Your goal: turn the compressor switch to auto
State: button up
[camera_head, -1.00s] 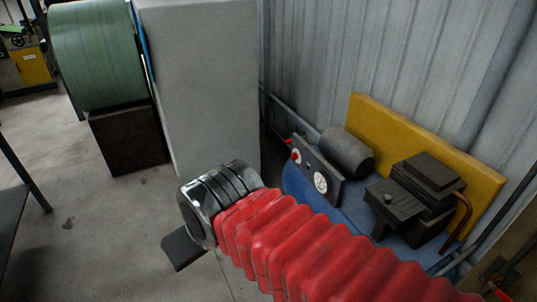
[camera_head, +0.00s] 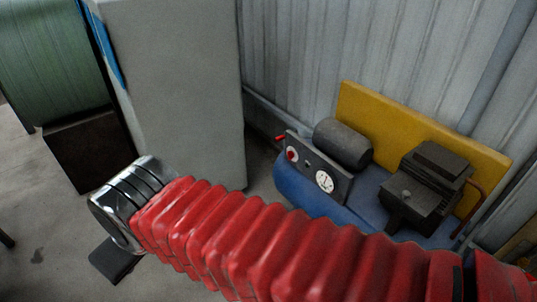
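The compressor has a blue tank (camera_head: 305,194) and stands against the corrugated wall. Its dark control panel (camera_head: 341,190) carries a red round knob (camera_head: 292,155), which looks like the switch, and a white-faced gauge (camera_head: 324,181). A red lever (camera_head: 281,138) sticks out at the panel's upper left. The knob's setting is too small to read. My red-sleeved arm crosses in front of the compressor, apart from the panel. A dark flat piece, seemingly part of my gripper (camera_head: 116,262), shows below the metal wrist at lower left. Its fingers cannot be made out.
A tall grey cabinet (camera_head: 180,90) stands left of the compressor. A green roll (camera_head: 50,65) sits above a dark block (camera_head: 90,155) at the far left. A yellow board (camera_head: 405,115) stands behind the compressor's motor (camera_head: 425,190). Bare floor lies at lower left.

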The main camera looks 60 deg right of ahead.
aim_at(290, 154)
jog(key=z, duration=0.15)
jog(key=i, duration=0.75)
jog(key=z, duration=0.6)
jog(key=i, duration=0.8)
jog(key=z, duration=0.35)
